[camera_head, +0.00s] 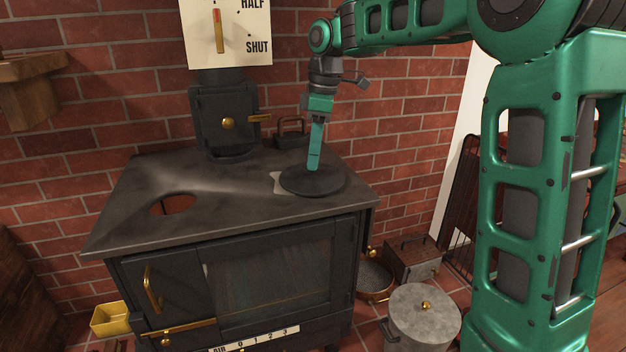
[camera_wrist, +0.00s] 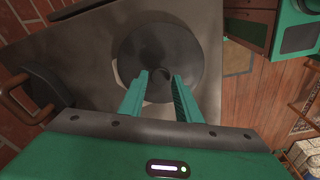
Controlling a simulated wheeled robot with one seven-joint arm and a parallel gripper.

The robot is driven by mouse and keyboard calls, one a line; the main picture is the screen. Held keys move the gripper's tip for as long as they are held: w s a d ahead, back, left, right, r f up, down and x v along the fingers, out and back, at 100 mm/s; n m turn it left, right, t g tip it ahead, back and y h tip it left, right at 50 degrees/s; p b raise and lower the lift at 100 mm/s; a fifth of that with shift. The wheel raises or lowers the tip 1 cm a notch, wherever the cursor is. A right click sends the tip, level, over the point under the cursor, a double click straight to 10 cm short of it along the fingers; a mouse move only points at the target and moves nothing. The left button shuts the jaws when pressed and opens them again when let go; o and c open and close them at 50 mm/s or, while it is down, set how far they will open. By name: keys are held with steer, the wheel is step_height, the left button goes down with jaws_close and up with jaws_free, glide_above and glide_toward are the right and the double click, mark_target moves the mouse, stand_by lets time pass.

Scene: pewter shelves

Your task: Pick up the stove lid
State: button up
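The stove lid (camera_head: 327,185) is a dark round disc lying flat at the right of the black stove's top (camera_head: 130,200). In the wrist view the lid (camera_wrist: 185,50) has a small dark round feature at its middle, between my fingertips; I cannot tell whether it is a knob or a hollow. My gripper (camera_head: 314,166) points down over the lid, its tips close to the surface. In the wrist view my gripper (camera_wrist: 160,76) has its two fingers apart. Contact with the lid cannot be made out.
A pale patch (camera_head: 276,183) shows at the lid's left edge. A round opening (camera_head: 173,204) is in the stove top's left. The flue (camera_head: 225,120) and a black handled object (camera_head: 291,134) stand behind. A lidded grey pot (camera_head: 422,318) is on the floor at right.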

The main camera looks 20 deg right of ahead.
mark_target(312, 174)
steer(key=shift+w+a+f, duration=0.1)
steer(key=shift+f, duration=1.25)
steer(key=shift+c, duration=0.5)
jaws_close()
steer(key=shift+r, duration=0.15)
